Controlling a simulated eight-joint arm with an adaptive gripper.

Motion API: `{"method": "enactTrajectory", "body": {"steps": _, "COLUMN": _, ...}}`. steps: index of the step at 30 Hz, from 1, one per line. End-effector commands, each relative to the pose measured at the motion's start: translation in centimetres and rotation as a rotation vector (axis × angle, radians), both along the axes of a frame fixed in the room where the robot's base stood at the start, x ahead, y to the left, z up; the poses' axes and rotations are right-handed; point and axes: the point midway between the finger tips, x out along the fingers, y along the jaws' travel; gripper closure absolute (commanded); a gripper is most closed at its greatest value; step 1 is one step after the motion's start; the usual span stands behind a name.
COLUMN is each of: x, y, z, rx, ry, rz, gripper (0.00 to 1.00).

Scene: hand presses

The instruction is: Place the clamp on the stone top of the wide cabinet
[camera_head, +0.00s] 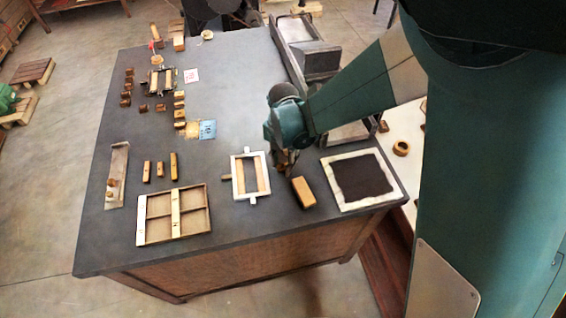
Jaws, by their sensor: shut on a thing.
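The wide cabinet has a dark grey stone top (235,92) and a wooden, woven-looking front. My gripper (287,166) points down over the right half of this top, between the white-framed panel and the frame with a wooden centre. It is shut on a small brownish thing, taken to be the clamp, which my fingers and wrist mostly hide. I cannot tell its shape, or whether it touches the stone.
Near my gripper are a wooden block (303,192), a white frame (237,176) and a white-bordered dark panel (334,199). A divided wooden frame (155,233) lies front left. Several small blocks lie at the left. The back middle of the top is clear.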

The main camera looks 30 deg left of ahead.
Motion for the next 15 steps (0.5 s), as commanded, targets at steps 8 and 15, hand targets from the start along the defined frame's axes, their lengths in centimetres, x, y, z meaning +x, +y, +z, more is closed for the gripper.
{"method": "enactTrajectory", "body": {"steps": 8, "x": 0.0, "y": -0.01, "z": -0.21, "rx": 0.0, "ry": 0.0, "rz": 0.0, "gripper": 0.86}}
{"method": "enactTrajectory", "body": {"steps": 15, "x": -0.01, "y": -0.01, "z": -0.25, "rx": 0.0, "ry": 0.0, "rz": 0.0, "gripper": 0.58}}
